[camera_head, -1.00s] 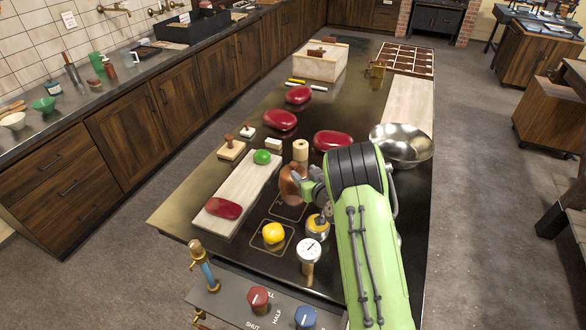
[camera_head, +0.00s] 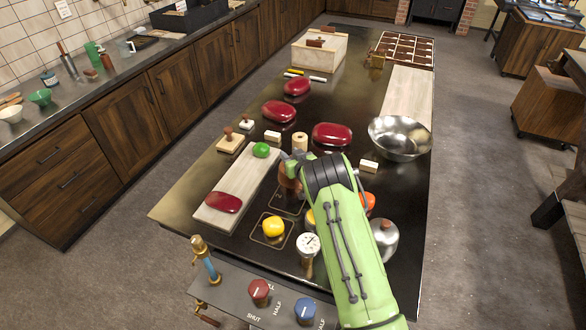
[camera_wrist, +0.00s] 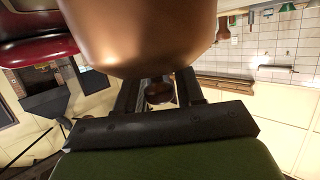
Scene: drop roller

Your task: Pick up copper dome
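The copper dome (camera_head: 287,183) stands on the dark counter in the head view, right of the pale board, largely hidden behind my arm. In the wrist view the dome (camera_wrist: 140,40) fills the top middle, very close. My gripper (camera_wrist: 160,92) has its two dark fingers just below the dome in that picture, with a small round brown piece between them. Whether the fingers press on that piece I cannot tell. In the head view my gripper (camera_head: 288,160) is at the dome's top, mostly covered by my arm.
A pale board (camera_head: 237,190) lies left, and a steel bowl (camera_head: 400,138) right. The counter's left front is bare.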

